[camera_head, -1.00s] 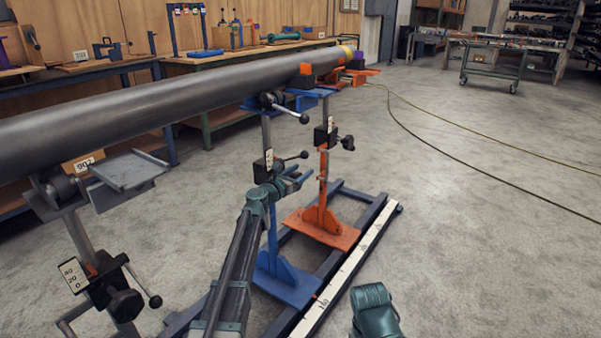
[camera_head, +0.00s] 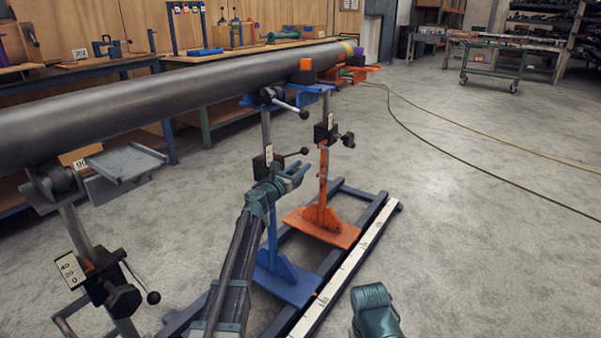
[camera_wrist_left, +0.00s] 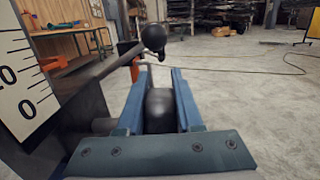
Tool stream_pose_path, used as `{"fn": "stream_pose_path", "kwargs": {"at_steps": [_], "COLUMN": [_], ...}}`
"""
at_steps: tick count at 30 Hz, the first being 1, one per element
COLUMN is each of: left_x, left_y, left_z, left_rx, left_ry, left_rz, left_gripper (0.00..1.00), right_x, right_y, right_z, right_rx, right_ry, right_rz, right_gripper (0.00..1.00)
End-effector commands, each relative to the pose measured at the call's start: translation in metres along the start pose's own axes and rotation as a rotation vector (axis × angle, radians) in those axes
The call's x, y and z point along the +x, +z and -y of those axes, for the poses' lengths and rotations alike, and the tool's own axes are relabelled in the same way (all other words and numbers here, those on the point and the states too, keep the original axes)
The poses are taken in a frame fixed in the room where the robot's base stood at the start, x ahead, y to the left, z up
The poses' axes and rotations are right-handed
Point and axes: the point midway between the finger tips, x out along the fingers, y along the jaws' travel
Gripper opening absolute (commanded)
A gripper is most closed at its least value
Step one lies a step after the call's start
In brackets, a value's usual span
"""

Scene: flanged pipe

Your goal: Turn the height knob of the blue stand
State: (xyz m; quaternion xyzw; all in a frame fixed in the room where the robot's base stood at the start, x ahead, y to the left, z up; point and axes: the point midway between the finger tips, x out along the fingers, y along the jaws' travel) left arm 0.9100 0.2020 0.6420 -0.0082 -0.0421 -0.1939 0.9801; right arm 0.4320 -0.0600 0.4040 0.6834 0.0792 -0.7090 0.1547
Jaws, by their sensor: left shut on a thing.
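The blue stand (camera_head: 287,279) stands on the dark floor frame, with its blue head under the long grey pipe (camera_head: 130,110). Its post carries a black clamp block with a white scale plate (camera_head: 267,156) and a lever with a black ball end (camera_head: 304,151). My left gripper (camera_head: 298,172) is at that block, below the lever. In the left wrist view the gripper (camera_wrist_left: 160,100) is shut on a dark rounded knob (camera_wrist_left: 159,108) between its blue fingers. The scale (camera_wrist_left: 22,75) is close on the left there, and the lever ball (camera_wrist_left: 153,37) is just above the fingers. The knob is hidden in the head view.
An orange stand (camera_head: 321,226) stands close behind the blue one. A grey stand (camera_head: 124,300) is at the near left with its own black knob. A white measuring strip (camera_head: 350,266) runs along the frame.

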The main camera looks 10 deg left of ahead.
Motion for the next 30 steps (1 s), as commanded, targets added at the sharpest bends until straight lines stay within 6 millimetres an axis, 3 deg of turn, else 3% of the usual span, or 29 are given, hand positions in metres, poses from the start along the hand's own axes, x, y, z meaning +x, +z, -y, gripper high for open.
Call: {"fn": "stream_pose_path", "kwargs": {"at_steps": [1, 3, 12, 26, 27, 30], "left_x": [-0.001, -0.002, -0.007, -0.009, -0.009, -0.009], "left_y": [-0.007, -0.006, 0.002, 0.007, 0.007, 0.007], "left_z": [0.001, 0.001, 0.001, 0.0, 0.0, 0.0], "left_rx": [-0.003, -0.003, 0.0, 0.001, 0.001, 0.001], "left_ry": [-0.002, -0.002, -0.002, 0.001, 0.001, 0.001], "left_rz": [0.03, 0.076, 0.248, 0.286, 0.286, 0.286], "left_gripper": [0.0, 0.0, 0.0, 0.0, 0.4, 0.58], "right_x": [0.013, 0.022, 0.052, 0.054, 0.054, 0.054], "right_y": [-0.001, -0.001, -0.004, -0.004, -0.004, -0.004], "right_z": [0.001, 0.002, 0.005, 0.005, 0.005, 0.005], "right_rx": [0.001, 0.001, 0.001, 0.001, 0.001, 0.001], "right_ry": [0.0, 0.0, 0.0, 0.0, 0.0, 0.0], "right_rz": [0.0, -0.001, -0.003, -0.004, -0.004, -0.004], "right_gripper": [0.0, 0.0, 0.0, 0.0, 0.0, 0.0]}}
